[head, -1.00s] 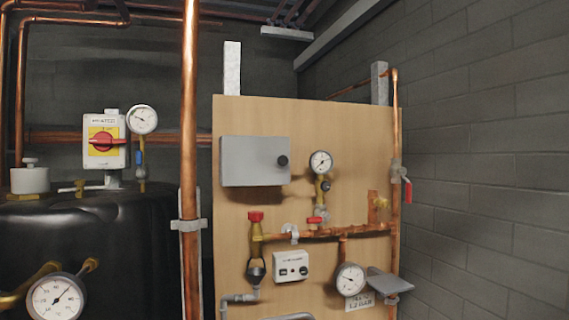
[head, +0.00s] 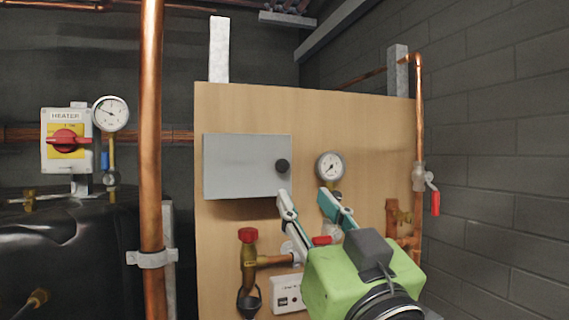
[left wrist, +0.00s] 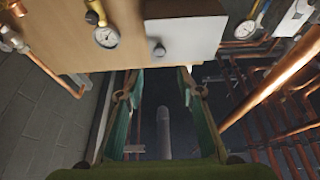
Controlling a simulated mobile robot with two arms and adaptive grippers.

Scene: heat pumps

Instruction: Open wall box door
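The grey wall box (head: 240,165) is mounted on the wooden board, and its door is shut. A round black knob (head: 283,166) sits at the right side of the door. The left wrist view, turned upside down, shows the box (left wrist: 195,35) and the knob (left wrist: 158,49) ahead of the fingers. My left gripper (head: 305,194) is green, open and empty, just below and right of the knob, apart from it in the picture. Its two fingers (left wrist: 158,72) stand wide apart in the wrist view. My right gripper is not in view.
A pressure gauge (head: 330,166) sits right of the box, above my fingers. A red-capped valve (head: 247,236) and a white control box (head: 288,294) are below. A vertical copper pipe (head: 151,140) stands to the left. The board directly around the box is mostly clear.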

